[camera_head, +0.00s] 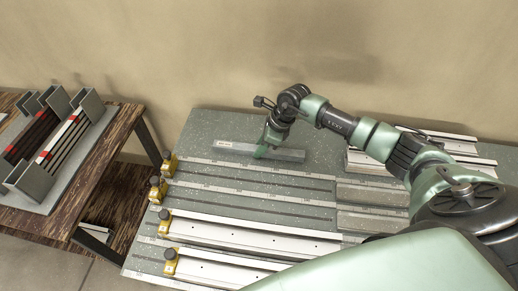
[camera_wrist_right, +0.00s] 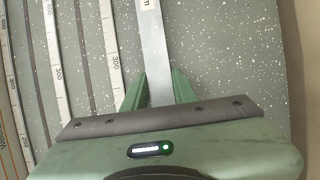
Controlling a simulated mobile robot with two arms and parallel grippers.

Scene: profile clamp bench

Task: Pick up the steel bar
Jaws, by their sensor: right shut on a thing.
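The steel bar (camera_head: 236,147) is a long grey bar with a pale label at its left end, lying lengthwise along the back of the speckled bench. My right gripper (camera_head: 264,151) reaches down onto its middle with green fingers. In the right wrist view the steel bar (camera_wrist_right: 153,48) runs between the two fingers of my right gripper (camera_wrist_right: 156,80), which is shut on it. Whether the bar touches the bench or is slightly raised, I cannot tell. My left gripper is not in view.
The bench (camera_head: 222,122) carries rows of slots with scales and yellow end stops (camera_head: 169,164). White profiles (camera_head: 250,236) lie in the front rows. A wooden table (camera_head: 115,150) at the left holds a grey rack (camera_head: 36,182) of bars. The wall is close behind.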

